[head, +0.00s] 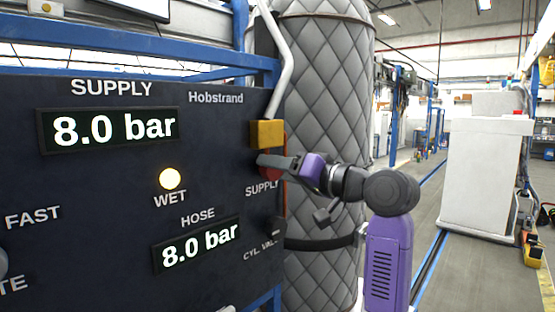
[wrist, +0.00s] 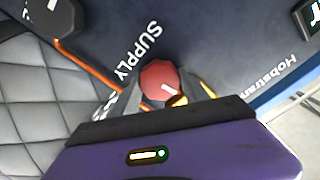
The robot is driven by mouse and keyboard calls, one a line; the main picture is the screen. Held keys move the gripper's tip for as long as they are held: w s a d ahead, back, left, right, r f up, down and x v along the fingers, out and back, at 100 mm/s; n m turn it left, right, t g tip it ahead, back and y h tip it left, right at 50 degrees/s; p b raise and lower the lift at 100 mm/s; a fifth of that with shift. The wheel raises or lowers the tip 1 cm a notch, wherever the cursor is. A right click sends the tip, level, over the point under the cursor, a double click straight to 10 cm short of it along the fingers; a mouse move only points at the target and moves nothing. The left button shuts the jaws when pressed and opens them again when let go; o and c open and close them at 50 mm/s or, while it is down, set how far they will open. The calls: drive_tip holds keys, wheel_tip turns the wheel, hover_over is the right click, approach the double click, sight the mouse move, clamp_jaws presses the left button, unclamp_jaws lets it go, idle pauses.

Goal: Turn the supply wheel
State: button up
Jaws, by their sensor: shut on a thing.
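The supply wheel (head: 268,173) is a small red knob at the right edge of the dark panel (head: 100,240), by the word SUPPLY, mostly behind my gripper in the head view. In the wrist view the red wheel (wrist: 160,77) shows a white mark on its face. My gripper (head: 272,163) reaches it from the right, and its grey fingers (wrist: 163,98) stand on either side of the wheel, shut on it. The SUPPLY display (head: 110,129) reads 8.0 bar. The HOSE display (head: 198,245) also reads 8.0 bar.
A yellow block (head: 267,133) with a pale pipe sits just above the wheel. A lamp (head: 169,179) marked WET glows. A grey quilted cylinder (head: 322,80) stands close behind my arm. Open floor (head: 440,270) lies to the right, before a white cabinet (head: 487,175).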

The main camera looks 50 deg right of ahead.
drive_tip(key=shift+m+p, duration=0.6)
drive_tip(key=shift+m, duration=0.3)
drive_tip(key=o, duration=1.1)
drive_tip(key=s+b, duration=0.2)
drive_tip(key=s, duration=0.5)
drive_tip(key=shift+s+d, duration=0.15)
drive_tip(key=shift+s, duration=0.25)
